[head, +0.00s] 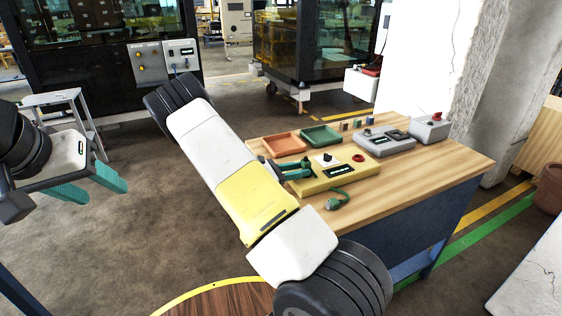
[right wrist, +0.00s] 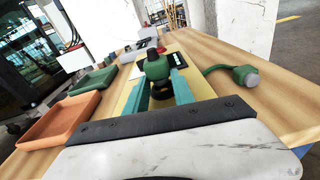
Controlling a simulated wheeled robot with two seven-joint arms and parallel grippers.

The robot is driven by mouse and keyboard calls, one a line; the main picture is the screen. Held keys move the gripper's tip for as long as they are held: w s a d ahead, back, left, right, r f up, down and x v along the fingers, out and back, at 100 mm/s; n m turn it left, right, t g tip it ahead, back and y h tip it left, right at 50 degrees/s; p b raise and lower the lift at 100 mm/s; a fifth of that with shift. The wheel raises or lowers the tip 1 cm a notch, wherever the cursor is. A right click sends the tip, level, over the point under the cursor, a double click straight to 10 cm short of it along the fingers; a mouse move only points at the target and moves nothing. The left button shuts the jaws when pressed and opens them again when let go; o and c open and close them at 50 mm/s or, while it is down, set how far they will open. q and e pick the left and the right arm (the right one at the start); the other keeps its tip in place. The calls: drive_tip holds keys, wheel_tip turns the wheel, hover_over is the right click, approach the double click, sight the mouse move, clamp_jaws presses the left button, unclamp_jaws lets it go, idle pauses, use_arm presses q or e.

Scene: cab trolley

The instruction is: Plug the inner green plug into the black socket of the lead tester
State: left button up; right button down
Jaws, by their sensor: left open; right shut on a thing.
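My right gripper (head: 300,170) is at the tester's left end. In the right wrist view its teal fingers (right wrist: 158,80) are shut on a green plug (right wrist: 156,70) with a dark lower part, above the yellow tester. I cannot tell the black socket from that dark part, nor whether they touch. Another green plug (head: 333,204) with a green lead lies in front of the tester. My left gripper (head: 95,185) is open and empty, left of the table.
An orange tray (head: 284,146) and a green tray (head: 320,137) lie behind the tester. Grey boxes (head: 430,130) stand at the table's back right. The tabletop (head: 420,172) right of the tester is clear. A grey step stool (head: 62,98) stands at the left.

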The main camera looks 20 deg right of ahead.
drive_tip(key=f, duration=0.2)
drive_tip(key=shift+s+f+y, duration=0.3)
drive_tip(key=shift+s+y, duration=0.05)
drive_tip(key=shift+y, duration=0.05)
drive_tip(key=shift+w+d+r, duration=0.1)
drive_tip(key=shift+w+r, duration=0.05)
drive_tip(key=shift+r, duration=1.3)
drive_tip(key=shift+w+r, duration=0.2)
drive_tip(key=shift+r, duration=0.9)
drive_tip(key=s+a+f+n+t+y, duration=0.1)
drive_tip(key=a+n+t+y, duration=0.7)
drive_tip(key=a, duration=1)
drive_tip(key=shift+s+f+n+t, duration=0.35)
drive_tip(key=shift+f+n+t, duration=0.15)
drive_tip(key=shift+n+t, duration=1.65)
